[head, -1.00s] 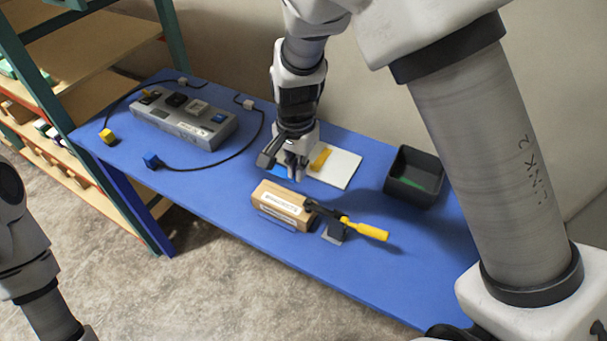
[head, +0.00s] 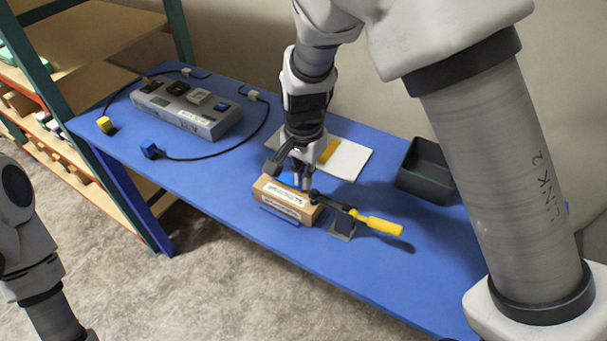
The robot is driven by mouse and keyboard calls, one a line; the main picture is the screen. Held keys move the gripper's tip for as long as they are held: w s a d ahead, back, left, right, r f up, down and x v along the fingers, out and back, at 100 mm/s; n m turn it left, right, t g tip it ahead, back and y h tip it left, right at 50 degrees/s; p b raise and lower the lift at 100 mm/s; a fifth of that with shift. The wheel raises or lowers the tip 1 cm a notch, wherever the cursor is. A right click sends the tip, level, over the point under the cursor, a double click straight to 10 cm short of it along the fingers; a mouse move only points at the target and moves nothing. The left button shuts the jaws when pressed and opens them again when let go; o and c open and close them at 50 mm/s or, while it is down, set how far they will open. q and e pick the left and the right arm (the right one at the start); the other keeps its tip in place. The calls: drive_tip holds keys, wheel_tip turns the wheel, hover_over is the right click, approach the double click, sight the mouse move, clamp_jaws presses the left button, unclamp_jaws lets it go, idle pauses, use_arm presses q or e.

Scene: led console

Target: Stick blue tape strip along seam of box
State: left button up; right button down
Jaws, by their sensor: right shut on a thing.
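The box (head: 279,208), light brown with a white label, lies on the blue table beside a clamp with a yellow handle (head: 382,226). The clamp's dark arm reaches to the box's right end. My right gripper (head: 298,182) is over the top of the box, pointing down, shut on the blue tape strip (head: 286,179). Only a small part of the strip shows. The fingers hide much of the box top and its seam, and I cannot tell whether the strip touches the box. My left gripper is out of view; only its arm shows at the left edge.
Behind my right gripper lies a white card (head: 350,161) with a yellow strip (head: 329,151). A dark open bin (head: 425,187) stands to its right. A grey console (head: 187,117) with a cable and blue plug (head: 149,149) is at left. The front left table (head: 215,180) is clear.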

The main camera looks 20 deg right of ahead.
drive_tip(key=shift+w+p, duration=0.15)
drive_tip(key=shift+p, duration=0.25)
idle(0.3)
drive_tip(key=shift+p, duration=0.4)
drive_tip(key=shift+f, duration=0.8)
idle(1.7)
drive_tip(key=c, duration=1.2)
unclamp_jaws()
drive_tip(key=shift+c, duration=0.2)
